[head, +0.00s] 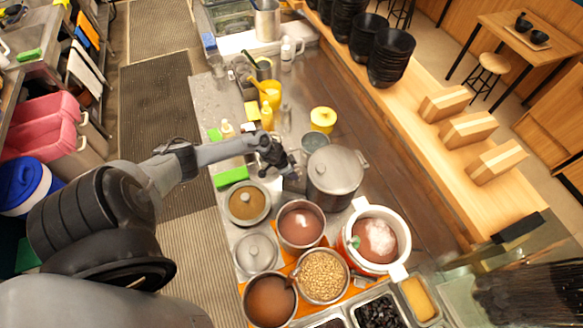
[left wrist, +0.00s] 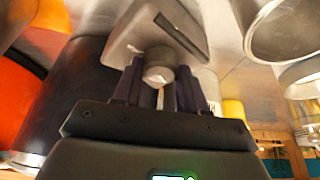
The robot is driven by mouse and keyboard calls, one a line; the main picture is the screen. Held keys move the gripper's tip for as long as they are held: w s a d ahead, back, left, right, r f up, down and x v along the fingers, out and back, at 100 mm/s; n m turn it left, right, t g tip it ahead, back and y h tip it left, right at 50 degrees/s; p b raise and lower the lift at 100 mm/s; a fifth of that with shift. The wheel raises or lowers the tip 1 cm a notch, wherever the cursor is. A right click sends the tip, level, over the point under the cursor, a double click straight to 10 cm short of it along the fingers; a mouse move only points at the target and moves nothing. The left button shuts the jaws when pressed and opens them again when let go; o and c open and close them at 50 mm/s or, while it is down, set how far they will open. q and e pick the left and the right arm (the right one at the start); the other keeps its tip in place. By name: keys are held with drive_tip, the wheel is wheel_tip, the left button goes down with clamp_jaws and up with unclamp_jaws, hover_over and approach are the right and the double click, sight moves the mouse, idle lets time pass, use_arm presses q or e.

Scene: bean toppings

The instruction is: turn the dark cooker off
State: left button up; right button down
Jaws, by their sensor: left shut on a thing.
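The dark cooker (head: 335,172) stands on the steel counter with its grey lid on. In the left wrist view its dark round body (left wrist: 76,88) fills the left part, and a grey panel (left wrist: 135,35) with a dark slot juts out from it. A small round grey knob (left wrist: 158,74) sits at the panel. My left gripper (head: 284,166) is at the near left side of the cooker, and in the left wrist view its fingers (left wrist: 160,88) are shut around the knob. The knob's marking cannot be read. My right gripper is not in view.
A red cooker with a white rim (head: 396,268) stands close by the dark one. Open pots of brown paste (head: 300,224) and beans (head: 322,276) crowd the near counter. Black bowls (head: 390,55) are stacked on the wooden ledge.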

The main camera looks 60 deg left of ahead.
use_arm(q)
drive_tip(key=shift+n, duration=0.4)
drive_tip(key=o, duration=1)
drive_tip(key=shift+o, duration=0.2)
drive_tip(key=shift+s+r+p, duration=0.2)
drive_tip(key=shift+r+p, duration=0.1)
drive_tip(key=p+v, duration=0.1)
drive_tip(key=v, duration=0.9)
drive_tip(key=shift+d+r, duration=0.1)
drive_tip(key=shift+d, duration=0.05)
